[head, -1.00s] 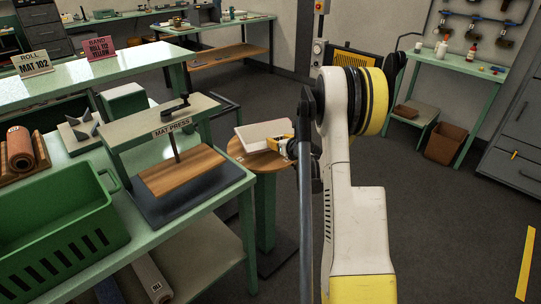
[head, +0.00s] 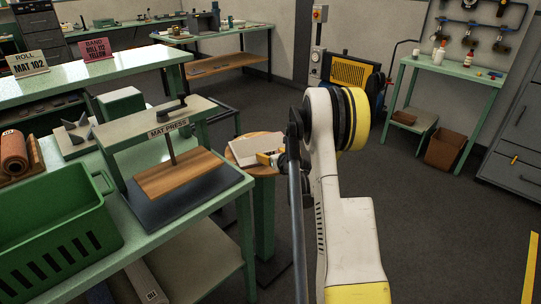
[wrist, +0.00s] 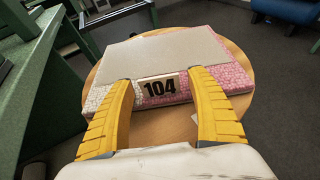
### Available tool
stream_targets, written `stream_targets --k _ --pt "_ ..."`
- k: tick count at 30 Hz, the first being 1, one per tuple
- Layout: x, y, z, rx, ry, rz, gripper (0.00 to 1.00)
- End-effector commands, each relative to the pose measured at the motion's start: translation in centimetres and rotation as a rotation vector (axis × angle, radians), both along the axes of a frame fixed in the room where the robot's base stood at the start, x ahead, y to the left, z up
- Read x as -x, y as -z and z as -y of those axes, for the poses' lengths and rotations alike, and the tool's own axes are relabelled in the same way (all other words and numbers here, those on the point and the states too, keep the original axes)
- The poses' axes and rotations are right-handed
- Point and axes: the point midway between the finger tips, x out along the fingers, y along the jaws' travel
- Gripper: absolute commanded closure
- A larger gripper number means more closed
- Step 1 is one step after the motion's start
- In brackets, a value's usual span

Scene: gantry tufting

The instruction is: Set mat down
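The mat (wrist: 150,50) is a flat slab with a plain pale top and a pebbled pink and white edge. A label (wrist: 158,88) reading 104 is on its near side. The mat also shows in the head view (head: 258,146). It lies over the round wooden top of a stand (wrist: 150,130), apparently resting on it. My gripper (wrist: 160,80) has its yellow fingers spread at the mat's near edge, one on each side of the label, with narrow gaps beside it. In the head view my gripper (head: 267,158) is at the mat's right end, partly hidden by my arm.
Left of the stand is a green bench with a mat press (head: 168,150), a green crate (head: 60,235) and a brown roll (head: 14,152). A sign reading MAT 102 (head: 27,64) stands behind. A shelf table (head: 450,75) is at the right. Open floor lies right of my arm.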

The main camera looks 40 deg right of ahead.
Motion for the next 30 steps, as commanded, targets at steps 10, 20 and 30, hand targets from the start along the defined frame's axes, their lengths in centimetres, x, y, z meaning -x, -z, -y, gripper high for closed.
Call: stream_targets --k 10,20,30 --pt "0.2 -0.4 -0.1 0.000 0.000 0.000 0.34" --pt "6.0 -3.2 -1.9 0.000 0.002 0.000 0.34" --pt "10.3 -4.9 -3.5 0.008 -0.006 -0.005 0.34"
